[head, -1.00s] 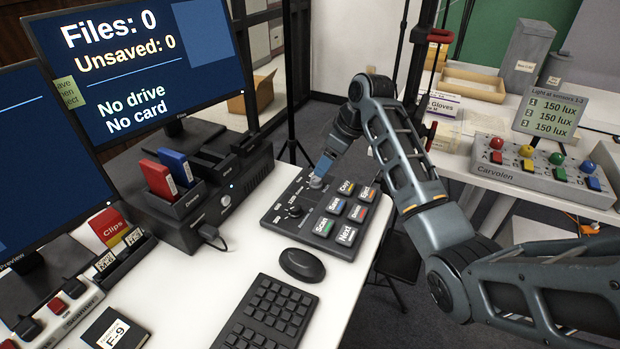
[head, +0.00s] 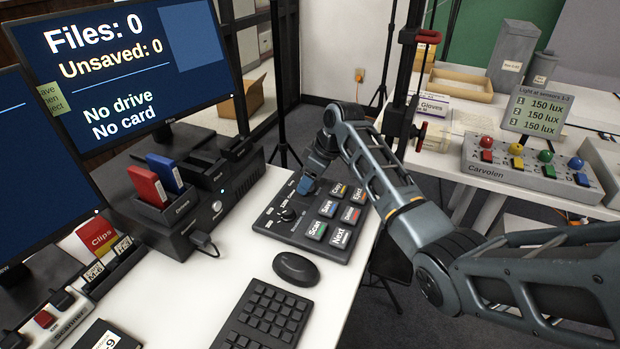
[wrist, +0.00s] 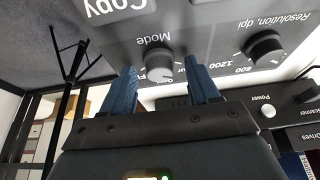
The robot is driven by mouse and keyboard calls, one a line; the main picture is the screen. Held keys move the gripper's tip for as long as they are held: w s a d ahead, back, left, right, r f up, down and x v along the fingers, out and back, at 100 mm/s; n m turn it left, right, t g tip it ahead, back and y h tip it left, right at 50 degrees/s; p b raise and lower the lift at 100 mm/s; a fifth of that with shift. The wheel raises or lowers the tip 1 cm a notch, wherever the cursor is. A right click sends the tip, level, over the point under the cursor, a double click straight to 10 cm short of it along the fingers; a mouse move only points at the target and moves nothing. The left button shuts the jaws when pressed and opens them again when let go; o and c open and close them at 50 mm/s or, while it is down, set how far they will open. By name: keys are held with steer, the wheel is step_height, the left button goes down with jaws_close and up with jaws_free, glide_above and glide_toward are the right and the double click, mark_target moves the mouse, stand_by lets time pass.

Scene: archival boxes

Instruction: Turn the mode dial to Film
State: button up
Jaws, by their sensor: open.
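The mode dial (wrist: 158,64) is a dark knob with a pale grey face on the black control panel (head: 268,226). It shows upside down in the wrist view under the word "Mode". My gripper (wrist: 160,84) is open, with one blue finger on each side of the dial in that view and a gap beside each. I cannot tell how deep the fingertips reach around it. In the head view my gripper (head: 307,186) is at the panel's far end and hides the dial. The Film label and the dial's setting cannot be read.
The resolution dial (head: 287,214) is close by on the same panel. Several labelled buttons, such as Scan (head: 316,230), sit to the right. The drive dock (head: 190,215) is left of the panel. A mouse (head: 295,268) and keyboard (head: 268,315) lie nearer.

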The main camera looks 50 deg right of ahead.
steer(key=shift+c, duration=0.2)
steer(key=c, duration=1)
steer(key=shift+o, duration=0.2)
